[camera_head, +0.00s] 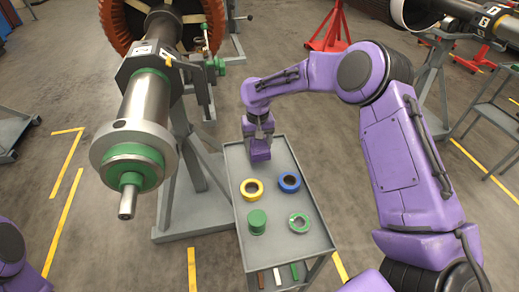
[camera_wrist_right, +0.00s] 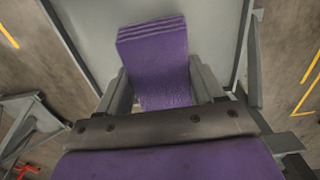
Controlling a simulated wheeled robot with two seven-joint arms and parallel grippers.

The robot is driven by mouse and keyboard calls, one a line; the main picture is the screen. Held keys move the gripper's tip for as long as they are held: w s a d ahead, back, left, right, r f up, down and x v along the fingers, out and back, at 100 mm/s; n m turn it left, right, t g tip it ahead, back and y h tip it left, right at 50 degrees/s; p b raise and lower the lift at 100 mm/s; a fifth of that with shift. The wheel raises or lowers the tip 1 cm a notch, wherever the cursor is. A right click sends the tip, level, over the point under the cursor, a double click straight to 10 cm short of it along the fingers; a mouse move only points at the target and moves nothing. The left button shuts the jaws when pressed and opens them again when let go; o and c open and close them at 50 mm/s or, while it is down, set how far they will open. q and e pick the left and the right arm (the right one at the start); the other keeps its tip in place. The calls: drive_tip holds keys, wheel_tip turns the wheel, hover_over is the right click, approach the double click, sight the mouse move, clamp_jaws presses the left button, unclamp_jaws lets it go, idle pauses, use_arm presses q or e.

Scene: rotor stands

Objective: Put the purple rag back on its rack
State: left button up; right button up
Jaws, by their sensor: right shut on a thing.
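The purple rag (camera_head: 260,153) is a folded block at the far end of the grey cart top (camera_head: 283,178). My right gripper (camera_head: 259,134) points down from above and is shut on the rag. In the right wrist view the rag (camera_wrist_right: 153,45) shows its layered folds between the two fingers of the right gripper (camera_wrist_right: 160,88). Whether the rag touches the cart top cannot be told. No rack can be clearly made out. My left gripper is out of view; only a purple link of mine shows at the lower left.
On the cart are a yellow ring (camera_head: 252,189), a blue ring (camera_head: 289,182), a green cylinder (camera_head: 257,221) and a green-and-silver ring (camera_head: 299,222). Coloured strips (camera_head: 278,276) show below its near edge. A large rotor (camera_head: 148,105) on a stand is to the left.

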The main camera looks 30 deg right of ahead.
sight(259, 150)
drive_tip(key=shift+w+d+f, duration=0.15)
drive_tip(key=shift+d+f, duration=0.1)
drive_tip(key=shift+f, duration=1.7)
drive_tip(key=o, duration=0.9)
drive_tip(key=shift+f, duration=0.15)
drive_tip(key=shift+o, duration=0.2)
wheel_tip(259, 150, up, 12)
drive_tip(key=shift+r, duration=0.2)
drive_tip(key=shift+r, duration=0.1)
